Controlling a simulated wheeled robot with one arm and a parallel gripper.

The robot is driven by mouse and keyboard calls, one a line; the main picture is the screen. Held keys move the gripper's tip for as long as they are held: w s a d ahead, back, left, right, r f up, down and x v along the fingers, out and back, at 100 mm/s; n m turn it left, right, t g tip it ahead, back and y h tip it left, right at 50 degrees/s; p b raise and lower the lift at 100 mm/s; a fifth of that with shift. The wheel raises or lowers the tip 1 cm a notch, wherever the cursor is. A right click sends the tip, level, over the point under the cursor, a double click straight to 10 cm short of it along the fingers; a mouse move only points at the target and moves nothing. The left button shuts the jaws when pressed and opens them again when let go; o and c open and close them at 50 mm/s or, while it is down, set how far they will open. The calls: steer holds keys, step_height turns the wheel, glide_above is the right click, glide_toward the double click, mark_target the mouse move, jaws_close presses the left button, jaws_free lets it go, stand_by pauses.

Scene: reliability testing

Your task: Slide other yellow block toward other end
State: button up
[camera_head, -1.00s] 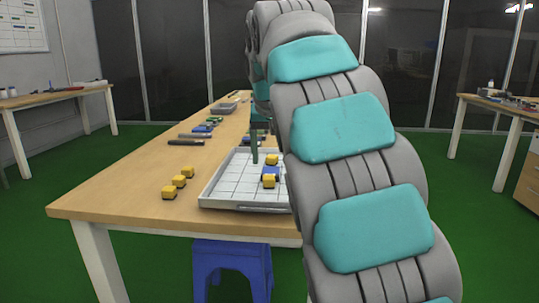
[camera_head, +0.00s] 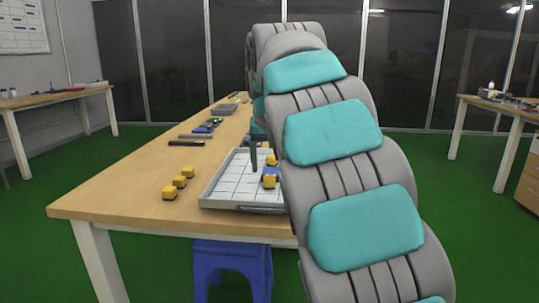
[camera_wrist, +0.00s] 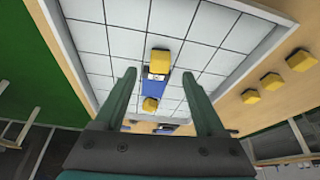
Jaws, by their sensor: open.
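My gripper (camera_wrist: 160,76) is open and empty, its two dark green fingers spread wide in the wrist view. In the head view a finger (camera_head: 254,156) hangs over the tray, left of the blocks; my arm hides the rest of the gripper. A blue block (camera_wrist: 156,86) lies on the white gridded tray (camera_wrist: 97,52) between two yellow blocks. One yellow block (camera_wrist: 160,60) is at its upper end in the wrist view, the other yellow block (camera_wrist: 150,104) at its lower end. In the wrist view, this row appears between the fingers. I cannot tell whether the fingers touch it.
Three yellow blocks stand in a row on the wooden table left of the tray: a front one (camera_head: 169,193), a middle one (camera_head: 180,181) and a back one (camera_head: 188,172). Dark tools (camera_head: 186,143) lie farther back. A blue stool (camera_head: 232,262) stands by the table's front.

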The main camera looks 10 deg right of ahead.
mark_target(269, 178)
steer(key=x, duration=0.4)
steer(key=shift+f, duration=0.1)
jaws_close()
stand_by(0.5)
jaws_free()
